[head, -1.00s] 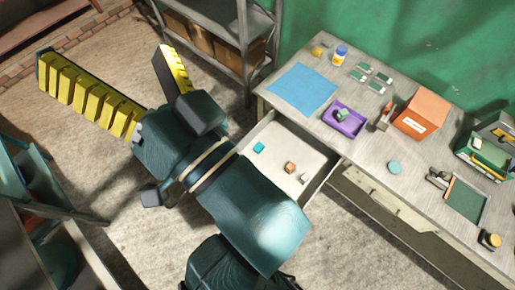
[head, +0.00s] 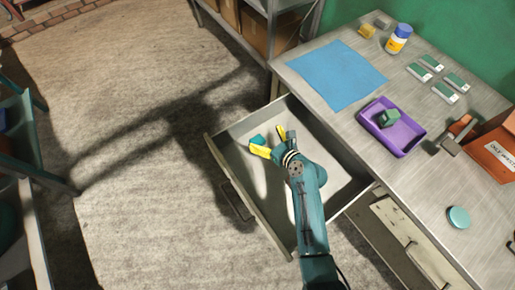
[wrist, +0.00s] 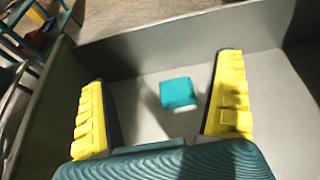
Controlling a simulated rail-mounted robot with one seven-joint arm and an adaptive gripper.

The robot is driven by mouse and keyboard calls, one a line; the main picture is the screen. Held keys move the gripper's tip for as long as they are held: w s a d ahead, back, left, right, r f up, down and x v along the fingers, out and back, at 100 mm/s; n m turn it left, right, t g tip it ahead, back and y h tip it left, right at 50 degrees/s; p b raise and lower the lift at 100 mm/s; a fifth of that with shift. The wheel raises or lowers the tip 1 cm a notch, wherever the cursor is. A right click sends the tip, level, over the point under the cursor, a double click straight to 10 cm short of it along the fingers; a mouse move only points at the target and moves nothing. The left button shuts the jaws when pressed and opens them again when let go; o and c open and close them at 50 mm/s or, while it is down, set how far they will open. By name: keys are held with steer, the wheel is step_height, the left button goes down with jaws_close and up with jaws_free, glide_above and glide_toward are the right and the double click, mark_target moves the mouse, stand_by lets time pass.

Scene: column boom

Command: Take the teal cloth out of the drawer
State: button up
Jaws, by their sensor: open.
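The teal cloth (head: 257,141) is a small folded block on the floor of the open drawer (head: 233,178), towards its far left part. In the wrist view the cloth (wrist: 178,92) lies between my two yellow fingers and beyond them, towards the far drawer wall. My gripper (head: 271,143) is open and empty, with its fingers over the drawer and pointing at the cloth. It also shows in the wrist view (wrist: 162,105). I cannot tell the exact gap between fingertips and cloth. My arm hides part of the drawer floor.
The drawer's walls surround the cloth. The desk top (head: 345,115) beside it bears a blue mat (head: 335,76), a purple tray (head: 403,139) with a green block, a bottle (head: 398,39) and an orange box (head: 495,145). A shelf rack (head: 268,30) stands behind.

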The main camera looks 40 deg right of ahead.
steer(key=f, duration=0.1)
steer(key=b, duration=0.5)
glide_toward(258, 140)
steer(key=x, duration=0.4)
steer(key=shift+a+f, duration=0.15)
steer(key=shift+f, duration=0.15)
steer(key=b+x, duration=0.3)
steer(key=x, duration=0.4)
steer(key=shift+r, duration=0.15)
steer(key=shift+w, duration=0.3)
steer(key=shift+s+r, duration=0.1)
